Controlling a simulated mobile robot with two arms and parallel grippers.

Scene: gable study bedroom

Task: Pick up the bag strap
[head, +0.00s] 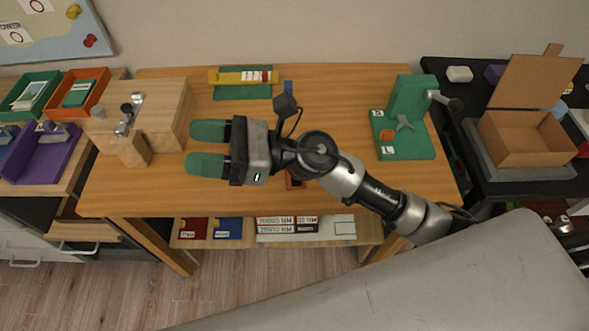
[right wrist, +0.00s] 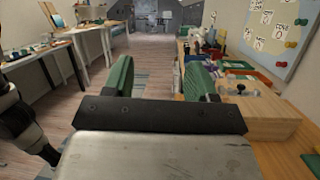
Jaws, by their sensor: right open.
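I cannot make out a bag strap in either view. My right gripper (head: 192,147) is open and empty, with its two green fingers pointing left above the wooden desk (head: 330,95). In the right wrist view the same gripper (right wrist: 160,76) shows its fingers spread apart, with nothing between them. My right arm comes in from the right and hides part of the desk. A small orange and dark thing (head: 294,183) shows partly from under the arm; I cannot tell what it is. My left gripper is not in view.
A wooden block stand (head: 170,105) with metal parts is left of the fingers. A yellow item (head: 230,77) on a green mat lies behind. A green fixture (head: 408,100) stands right; an open cardboard box (head: 525,150) is farther right. A purple tray (head: 45,160) is far left.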

